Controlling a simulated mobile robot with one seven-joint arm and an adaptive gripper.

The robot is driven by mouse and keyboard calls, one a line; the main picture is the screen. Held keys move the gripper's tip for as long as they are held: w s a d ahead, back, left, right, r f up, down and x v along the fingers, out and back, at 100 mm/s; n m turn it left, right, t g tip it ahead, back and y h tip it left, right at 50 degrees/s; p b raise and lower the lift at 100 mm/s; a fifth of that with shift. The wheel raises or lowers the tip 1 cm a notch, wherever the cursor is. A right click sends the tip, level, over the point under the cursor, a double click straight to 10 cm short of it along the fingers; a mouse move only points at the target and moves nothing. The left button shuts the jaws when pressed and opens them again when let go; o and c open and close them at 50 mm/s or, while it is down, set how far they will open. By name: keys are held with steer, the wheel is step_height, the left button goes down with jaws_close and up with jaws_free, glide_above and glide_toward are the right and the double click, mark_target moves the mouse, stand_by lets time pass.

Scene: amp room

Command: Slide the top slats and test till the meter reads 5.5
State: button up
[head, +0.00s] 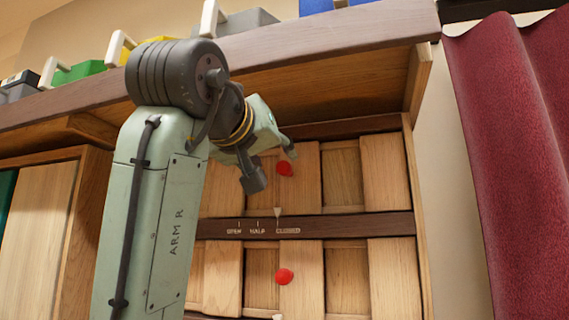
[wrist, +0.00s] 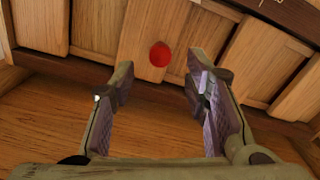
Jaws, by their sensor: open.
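The top slats (head: 300,190) are light wooden panels with a red knob (head: 285,168). A white pointer (head: 277,211) on the dark rail below them stands at the CLOSED mark, right of HALF and OPEN. My gripper (head: 272,163) is open and empty in front of the top slats, near the red knob. In the wrist view the red knob (wrist: 160,54) shows beyond the gap between my open fingers (wrist: 159,80), apart from both. My arm and gripper hide the left part of the top row. No meter is in view.
A lower slat row with its own red knob (head: 285,276) lies below the dark label rail (head: 340,224). A wooden shelf (head: 330,50) overhangs the top slats and carries several coloured boxes. A dark red curtain (head: 510,130) hangs at right.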

mark_target(281, 167)
steer(key=p+x, duration=0.2)
steer(key=x, duration=0.5)
steer(key=shift+c, duration=0.4)
jaws_close()
steer(key=shift+a, duration=0.1)
stand_by(0.3)
